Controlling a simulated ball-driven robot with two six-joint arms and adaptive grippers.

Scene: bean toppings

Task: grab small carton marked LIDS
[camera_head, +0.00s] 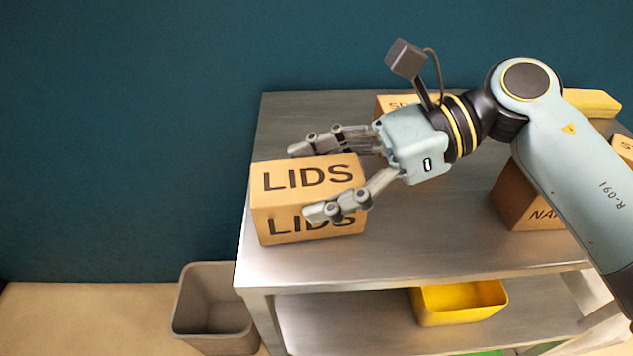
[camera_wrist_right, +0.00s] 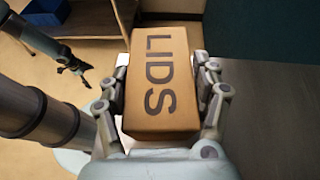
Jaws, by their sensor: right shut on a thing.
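The small carton marked LIDS (camera_head: 290,200) is a tan box at the left end of the steel table, with LIDS printed on its top and front. My right gripper (camera_head: 318,182) comes from the right with one finger on the near side and one on the far side of the carton. It is shut on the carton. In the right wrist view the carton (camera_wrist_right: 160,85) sits between both fingers. Whether its bottom touches the table is hard to tell. In that view my left gripper (camera_wrist_right: 84,72) hangs at the upper left, apart from the carton; its jaw opening is unclear.
The steel table (camera_head: 400,245) has clear room in front of the gripper. Another carton (camera_head: 390,104) stands behind my wrist, and a carton (camera_head: 520,205) stands at the right, partly behind my arm. A yellow bin (camera_head: 460,305) is on the lower shelf. A grey bin (camera_head: 205,320) stands on the floor.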

